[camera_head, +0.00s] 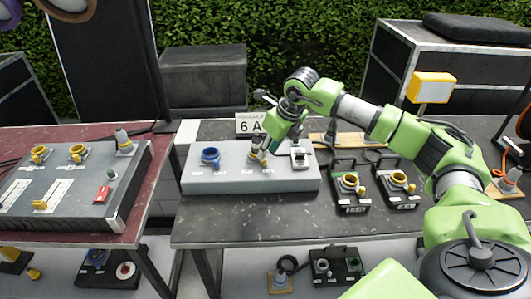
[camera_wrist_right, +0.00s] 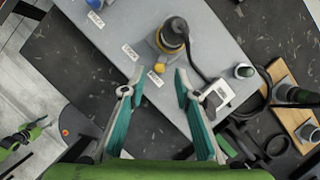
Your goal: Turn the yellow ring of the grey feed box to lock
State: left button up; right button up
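The grey feed box (camera_head: 250,181) lies on the dark middle table, with a blue-ringed socket at left and a white fitting at right. Its yellow ring (camera_wrist_right: 170,40) sits around a dark plug in the middle, with a small yellow tab beside it; in the head view the ring (camera_head: 256,155) is partly hidden by my gripper. My right gripper (camera_wrist_right: 158,80) is open and empty. Its teal fingertips are apart, just short of the ring in the wrist view. A green part at the wrist view's left edge may be my left gripper (camera_wrist_right: 28,135); its fingers are unclear.
Two small black boxes with yellow-ringed sockets (camera_head: 350,184) stand right of the feed box. A larger grey panel (camera_head: 75,185) lies on the red left table. A black cable leaves the plug toward the white fitting (camera_wrist_right: 216,97). The table's front strip is clear.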

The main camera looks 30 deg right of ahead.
aim_at(266, 159)
jog(key=shift+p+x, duration=0.3)
jog(key=shift+x, duration=1.6)
grip_shut()
